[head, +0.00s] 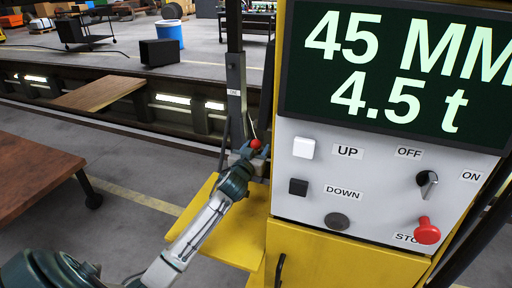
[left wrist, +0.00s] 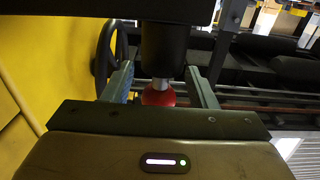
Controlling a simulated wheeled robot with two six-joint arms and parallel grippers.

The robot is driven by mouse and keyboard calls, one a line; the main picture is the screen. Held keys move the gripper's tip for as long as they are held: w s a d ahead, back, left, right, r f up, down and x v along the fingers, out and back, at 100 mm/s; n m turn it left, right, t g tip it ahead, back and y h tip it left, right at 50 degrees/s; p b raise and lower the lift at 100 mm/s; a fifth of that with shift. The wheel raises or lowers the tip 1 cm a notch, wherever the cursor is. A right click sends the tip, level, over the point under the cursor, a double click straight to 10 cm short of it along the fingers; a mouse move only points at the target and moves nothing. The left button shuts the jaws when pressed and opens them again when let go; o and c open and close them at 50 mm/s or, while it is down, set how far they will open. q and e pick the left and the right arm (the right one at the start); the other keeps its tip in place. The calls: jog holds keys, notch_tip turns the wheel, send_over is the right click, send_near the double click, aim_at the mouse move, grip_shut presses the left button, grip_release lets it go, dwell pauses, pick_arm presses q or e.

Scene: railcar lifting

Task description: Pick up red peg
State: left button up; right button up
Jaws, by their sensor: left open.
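The red peg shows as a small red ball-shaped head (head: 255,144) beside a grey upright post, just left of the yellow control cabinet in the head view. In the left wrist view the red head (left wrist: 158,94) sits between my two fingers, below a dark cylinder with a short metal stem. My left gripper (head: 252,152) is at the red peg. In the wrist view my left gripper (left wrist: 160,72) is open, with a finger on each side of the peg and visible gaps. The rest of the peg is hidden. My right gripper is not in view.
The control panel (head: 375,190) stands close on the right, with a red stop button (head: 427,231) and a display (head: 400,75). A yellow ledge (head: 225,235) lies below my left arm. A handwheel (left wrist: 104,55) is near the left finger. A brown table (head: 35,175) stands left.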

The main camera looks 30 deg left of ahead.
pick_arm(q)
jog(key=c, duration=1.1)
